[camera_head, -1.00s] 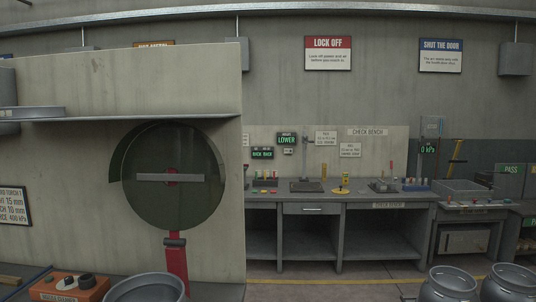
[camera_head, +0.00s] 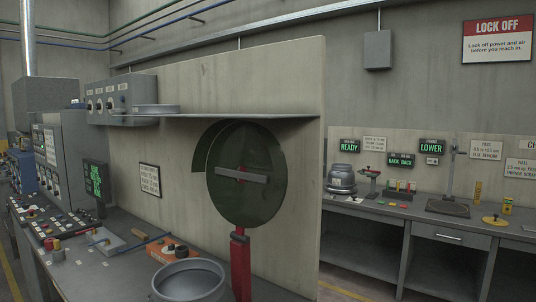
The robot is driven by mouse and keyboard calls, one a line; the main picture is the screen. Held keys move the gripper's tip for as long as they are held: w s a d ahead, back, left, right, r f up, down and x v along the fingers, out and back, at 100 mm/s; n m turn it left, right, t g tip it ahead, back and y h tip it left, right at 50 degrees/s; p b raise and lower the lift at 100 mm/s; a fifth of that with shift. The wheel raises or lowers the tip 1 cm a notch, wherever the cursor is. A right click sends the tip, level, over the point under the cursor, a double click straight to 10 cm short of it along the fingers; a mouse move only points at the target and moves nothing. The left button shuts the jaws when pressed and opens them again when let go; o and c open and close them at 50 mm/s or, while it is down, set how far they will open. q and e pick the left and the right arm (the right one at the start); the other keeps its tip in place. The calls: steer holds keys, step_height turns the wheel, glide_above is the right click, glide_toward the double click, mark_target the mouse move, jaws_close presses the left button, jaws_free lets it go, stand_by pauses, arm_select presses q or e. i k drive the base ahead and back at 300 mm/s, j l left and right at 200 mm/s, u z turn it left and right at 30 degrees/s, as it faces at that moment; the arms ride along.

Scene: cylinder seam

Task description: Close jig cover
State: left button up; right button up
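A dark green, see-through round disc (camera_head: 262,195) with a pale grey bar (camera_head: 240,175) across it stands upright against the concrete panel, under a shelf. I cannot tell for sure whether it is the jig cover. A red post (camera_head: 240,262) stands below it, and part of the red shows through the disc. An open round metal vessel (camera_head: 188,281) sits on the near bench, in front and to the left of the post. Neither of my grippers is in view.
The concrete panel (camera_head: 306,150) divides the near bench from the check bench (camera_head: 385,212) at right. A control desk with buttons (camera_head: 62,243) and a green-lit screen (camera_head: 95,179) stand at left. An orange box (camera_head: 172,250) lies behind the vessel.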

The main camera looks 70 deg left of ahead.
mark_target(260, 193)
steer(key=i+u, duration=0.6)
steer(key=u, duration=0.25)
steer(key=i+l+u, duration=0.15)
steer(key=i+u, duration=0.45)
steer(key=u, duration=0.2)
steer(key=i+u, duration=0.2)
steer(key=u, duration=0.25)
steer(key=i+l+u, duration=0.15)
steer(key=u, duration=0.25)
steer(key=i+l+u, duration=0.2)
steer(key=u, duration=0.2)
steer(key=i+l+u, duration=0.15)
steer(key=u, duration=0.3)
steer(key=i+l+u, duration=0.1)
steer(key=l+u, duration=0.3)
steer(key=i+l+u, duration=0.15)
steer(key=l+u, duration=0.2)
steer(key=l, duration=0.2)
steer(key=l+u, duration=0.4)
steer(key=l, duration=0.15)
steer(key=i, duration=0.05)
